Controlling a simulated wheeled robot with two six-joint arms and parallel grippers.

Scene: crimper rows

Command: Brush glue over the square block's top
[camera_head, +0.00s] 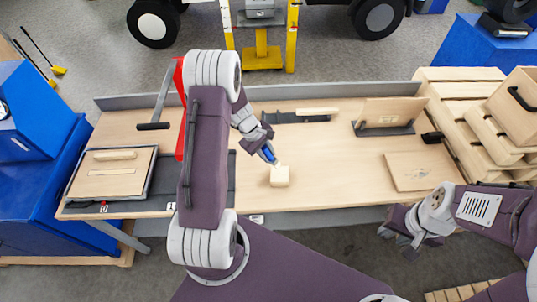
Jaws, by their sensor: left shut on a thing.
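The square block (279,178) is pale and stands on the wooden workbench (330,175) near its middle. My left gripper (266,148) is shut on a small blue-handled brush (270,155). The brush points down, its tip right at the far upper edge of the block. I cannot tell if the tip touches the block, and no glue can be made out on it. My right gripper (404,228) is apart from the block, beyond the bench's front edge at lower right. Its fingers are too small and dark to tell if they are open.
A dark-rimmed tray (68,190) with wooden pieces lies on the bench's left. A red-framed tool (179,80) stands behind my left arm. A pale bar (317,111) lies at the back. A flat board (420,172) and wooden boxes (470,130) are at right.

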